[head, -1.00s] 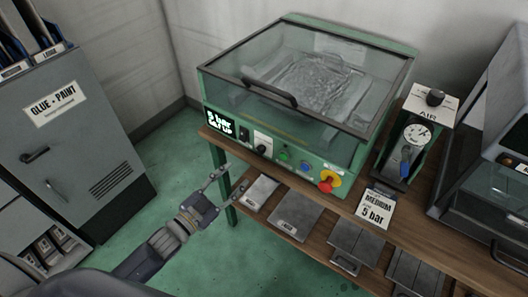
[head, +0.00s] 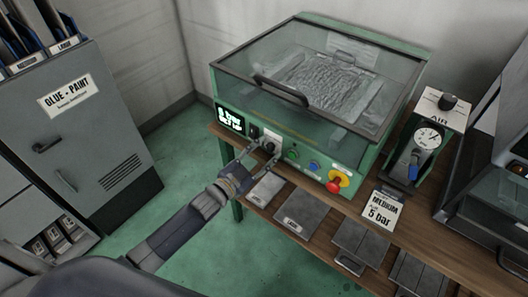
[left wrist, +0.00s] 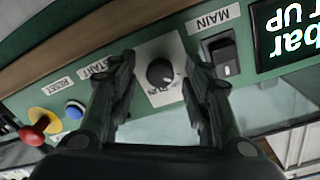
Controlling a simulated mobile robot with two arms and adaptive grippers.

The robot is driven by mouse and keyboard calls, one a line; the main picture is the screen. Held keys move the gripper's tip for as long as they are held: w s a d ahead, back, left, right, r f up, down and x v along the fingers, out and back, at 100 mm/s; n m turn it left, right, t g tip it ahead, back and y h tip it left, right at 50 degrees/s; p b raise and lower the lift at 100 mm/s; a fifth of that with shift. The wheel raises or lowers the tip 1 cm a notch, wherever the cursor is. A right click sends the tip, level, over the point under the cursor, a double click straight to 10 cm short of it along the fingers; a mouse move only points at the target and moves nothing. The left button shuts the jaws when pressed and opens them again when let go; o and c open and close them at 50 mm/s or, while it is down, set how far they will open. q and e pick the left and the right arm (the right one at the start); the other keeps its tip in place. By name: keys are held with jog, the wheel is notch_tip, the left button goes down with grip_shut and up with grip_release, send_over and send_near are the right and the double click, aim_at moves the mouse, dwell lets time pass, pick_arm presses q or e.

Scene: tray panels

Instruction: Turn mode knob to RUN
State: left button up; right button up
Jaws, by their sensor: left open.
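The mode knob (left wrist: 160,72) is a round black knob on a white plate on the green front panel of the machine. In the left wrist view it sits between the two fingers of my left gripper (left wrist: 160,90), which are open and apart from it on both sides. The plate's lettering is partly hidden, so I cannot read the knob's setting. In the head view my left gripper (head: 256,158) is at the panel, in front of the knob (head: 270,147). My right gripper is not in view.
Beside the knob are the MAIN switch (left wrist: 222,55), a green button (head: 293,154), a blue button (left wrist: 75,109) and a red emergency stop (head: 334,187). A clear lid with a black handle (head: 282,91) covers the machine.

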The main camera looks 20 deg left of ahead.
pick_arm(q)
grip_shut()
